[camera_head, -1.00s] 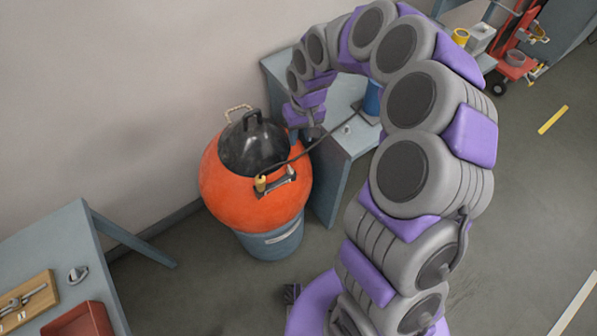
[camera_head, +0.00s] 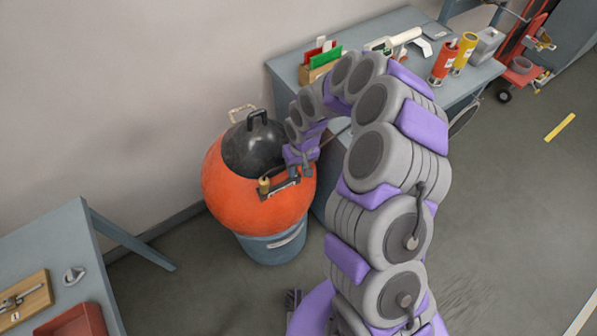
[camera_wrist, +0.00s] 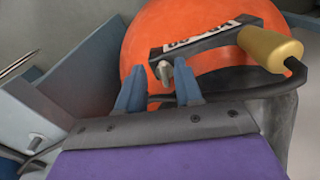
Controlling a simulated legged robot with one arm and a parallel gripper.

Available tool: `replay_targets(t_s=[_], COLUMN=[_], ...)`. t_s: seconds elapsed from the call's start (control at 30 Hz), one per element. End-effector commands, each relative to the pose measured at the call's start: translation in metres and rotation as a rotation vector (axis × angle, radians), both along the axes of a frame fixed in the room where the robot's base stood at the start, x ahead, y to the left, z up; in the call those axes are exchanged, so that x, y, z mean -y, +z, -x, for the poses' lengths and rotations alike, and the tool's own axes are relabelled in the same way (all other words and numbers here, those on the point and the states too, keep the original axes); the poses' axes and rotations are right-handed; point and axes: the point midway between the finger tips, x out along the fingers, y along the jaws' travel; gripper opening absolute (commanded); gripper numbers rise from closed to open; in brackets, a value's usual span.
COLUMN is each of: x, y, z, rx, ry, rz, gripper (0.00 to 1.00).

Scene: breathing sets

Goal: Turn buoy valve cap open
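The orange buoy (camera_head: 232,190) with a black dome top (camera_head: 252,150) sits in a blue-grey tub (camera_head: 275,247) against the wall. On its front is a dark bracket with a yellow fitting (camera_head: 264,187); the yellow fitting also shows in the wrist view (camera_wrist: 268,48). A small metal valve cap (camera_wrist: 163,73) shows under the bracket in the wrist view. My gripper (camera_wrist: 160,70) has its two blue-grey fingers apart, with the cap appearing in the gap between them. I cannot tell whether they touch it. In the head view my gripper (camera_head: 300,168) is at the buoy's right side.
A dark hose (camera_wrist: 225,95) runs behind the fingers to the yellow fitting. A workbench (camera_head: 290,70) stands behind, with red (camera_head: 446,60) and yellow (camera_head: 464,52) cylinders. Another bench (camera_head: 45,240) is at left.

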Motion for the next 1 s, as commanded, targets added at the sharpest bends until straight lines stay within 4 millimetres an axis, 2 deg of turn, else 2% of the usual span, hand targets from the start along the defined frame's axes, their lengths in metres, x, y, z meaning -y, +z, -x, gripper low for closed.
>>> replay_targets(t_s=[0.03, 0.2, 0.5, 0.87, 1.0], x=[-0.001, 0.000, 0.003, 0.000, 0.000], y=[-0.007, -0.016, -0.017, -0.017, -0.017], z=[0.001, 0.000, 0.000, 0.000, 0.000], rx=[-0.002, 0.001, 0.002, 0.002, 0.001], ry=[0.001, 0.000, -0.001, 0.001, 0.001], rz=[0.002, -0.005, -0.008, -0.003, -0.005], gripper=[0.35, 0.35, 0.35, 0.01, 0.00])
